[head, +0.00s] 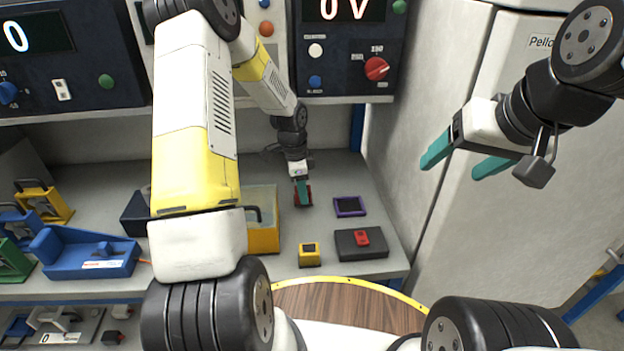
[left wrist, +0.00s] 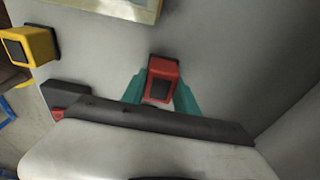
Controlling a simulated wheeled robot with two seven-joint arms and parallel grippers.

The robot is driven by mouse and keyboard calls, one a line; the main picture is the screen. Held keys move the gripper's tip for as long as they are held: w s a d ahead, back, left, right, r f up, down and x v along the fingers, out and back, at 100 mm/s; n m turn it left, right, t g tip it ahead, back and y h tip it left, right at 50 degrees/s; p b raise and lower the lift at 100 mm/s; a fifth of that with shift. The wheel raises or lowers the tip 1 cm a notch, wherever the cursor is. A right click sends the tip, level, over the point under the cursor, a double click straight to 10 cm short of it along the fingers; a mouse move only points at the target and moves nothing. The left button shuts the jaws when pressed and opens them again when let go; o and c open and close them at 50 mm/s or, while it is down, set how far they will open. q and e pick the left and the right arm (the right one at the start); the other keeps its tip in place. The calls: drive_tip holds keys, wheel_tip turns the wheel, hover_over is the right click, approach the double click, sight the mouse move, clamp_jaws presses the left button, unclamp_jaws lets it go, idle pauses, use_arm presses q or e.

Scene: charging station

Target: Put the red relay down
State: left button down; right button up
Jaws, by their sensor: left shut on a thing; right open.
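The red relay (left wrist: 162,79) sits between the teal fingertips of my left gripper (left wrist: 161,92) in the left wrist view, with its dark face showing. My left gripper is shut on it. In the head view, my left gripper (head: 302,194) points down at the grey worktop (head: 285,175), right of the yellow bin; the relay is partly hidden by the fingers. I cannot tell whether the relay touches the surface. My right gripper (head: 468,160) is open and empty, in front of the pale cabinet at the right.
A purple-framed block (head: 349,206) lies right of the relay. A dark block with a red piece (head: 362,238) is nearer, and a yellow relay (head: 309,254) stands near the front edge. The yellow bin (head: 263,240) is partly behind my arm. The pale cabinet (head: 430,110) bounds the right.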

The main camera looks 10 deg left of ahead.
use_arm(q)
drive_tip(key=shift+f, duration=0.9)
drive_tip(key=c, duration=0.9)
unclamp_jaws()
drive_tip(key=shift+f, duration=0.1)
